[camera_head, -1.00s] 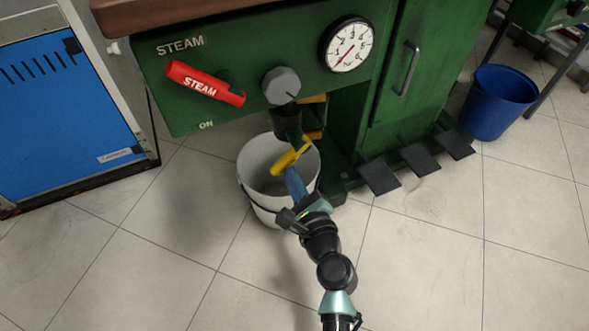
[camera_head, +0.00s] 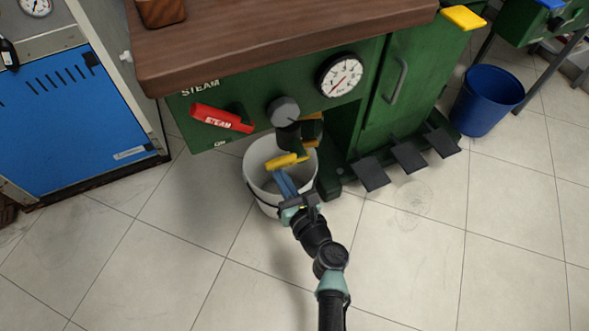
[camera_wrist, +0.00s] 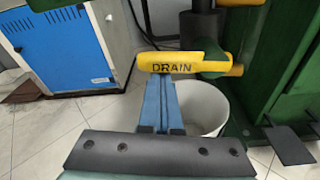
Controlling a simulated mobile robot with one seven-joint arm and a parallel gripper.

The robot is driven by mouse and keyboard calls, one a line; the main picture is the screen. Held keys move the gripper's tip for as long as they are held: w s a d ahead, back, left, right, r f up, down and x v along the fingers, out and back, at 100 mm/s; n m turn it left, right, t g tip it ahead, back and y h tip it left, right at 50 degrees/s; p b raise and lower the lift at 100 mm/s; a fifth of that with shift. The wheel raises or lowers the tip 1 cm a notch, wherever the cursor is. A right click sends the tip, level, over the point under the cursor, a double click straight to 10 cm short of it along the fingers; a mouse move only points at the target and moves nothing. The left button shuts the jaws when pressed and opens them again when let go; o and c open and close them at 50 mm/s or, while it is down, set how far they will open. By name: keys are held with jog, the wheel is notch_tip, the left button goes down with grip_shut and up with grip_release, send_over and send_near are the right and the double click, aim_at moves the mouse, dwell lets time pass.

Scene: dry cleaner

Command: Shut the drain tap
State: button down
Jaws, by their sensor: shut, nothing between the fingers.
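The drain tap has a yellow handle (camera_head: 285,161), marked DRAIN in the wrist view (camera_wrist: 185,62). The handle lies nearly level across the picture in both views, above a white bucket (camera_head: 253,185). My gripper (camera_head: 278,172) is shut, with its blue fingers over the bucket. In the wrist view the closed fingertips (camera_wrist: 158,80) come up to the near side of the handle, left of its middle. They seem to touch it, but the contact is hard to make out. Nothing is between the fingers.
Above the tap are a red STEAM lever (camera_head: 222,118), a grey knob (camera_head: 284,110) and a gauge (camera_head: 341,76) on the green cabinet. Black pedals (camera_head: 408,156) jut out at right. A blue bin (camera_head: 487,100) stands farther right. The front floor is clear.

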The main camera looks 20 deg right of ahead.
aim_at(281, 165)
notch_tip(281, 165, up, 3)
jog(key=m+p, duration=0.3)
jog(key=p, duration=0.1)
jog(key=shift+m+y, duration=0.3)
jog(key=shift+m, duration=0.1)
jog(key=shift+d+r+m+y+p, duration=0.3)
jog(key=shift+r+m+p, duration=0.1)
jog(key=shift+m+p, duration=0.75)
